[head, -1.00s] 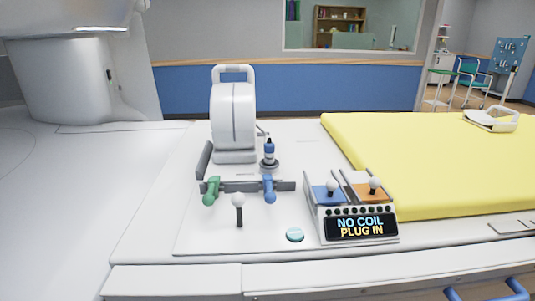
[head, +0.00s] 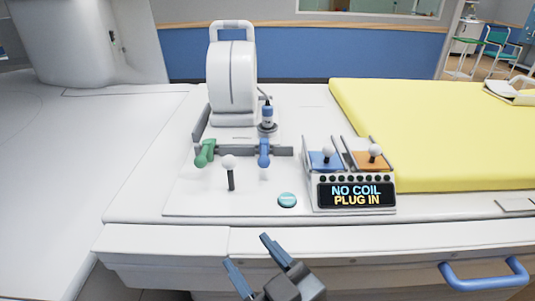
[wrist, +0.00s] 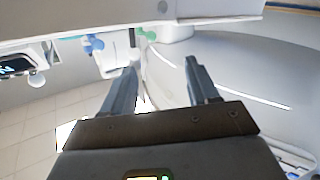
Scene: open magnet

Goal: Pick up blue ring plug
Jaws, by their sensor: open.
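The blue ring plug (head: 267,115), a small upright blue cylinder with a dark top, sits on a round grey base beside the white upright coil housing (head: 232,75) in the head view. A cable shows at its top. I cannot make it out clearly in the wrist view. My gripper (head: 248,250) is open and empty at the bottom of the head view, in front of the table's front edge, well short of the plug. Its two fingers also show apart in the wrist view (wrist: 160,72), with nothing between them.
A green handle (head: 205,153), a blue handle (head: 264,153) and a white-knobbed lever (head: 229,163) stand in front of the plug. A teal button (head: 287,200) and a console (head: 355,194) reading "NO COIL PLUG IN" lie right. A yellow mattress (head: 430,130) is farther right.

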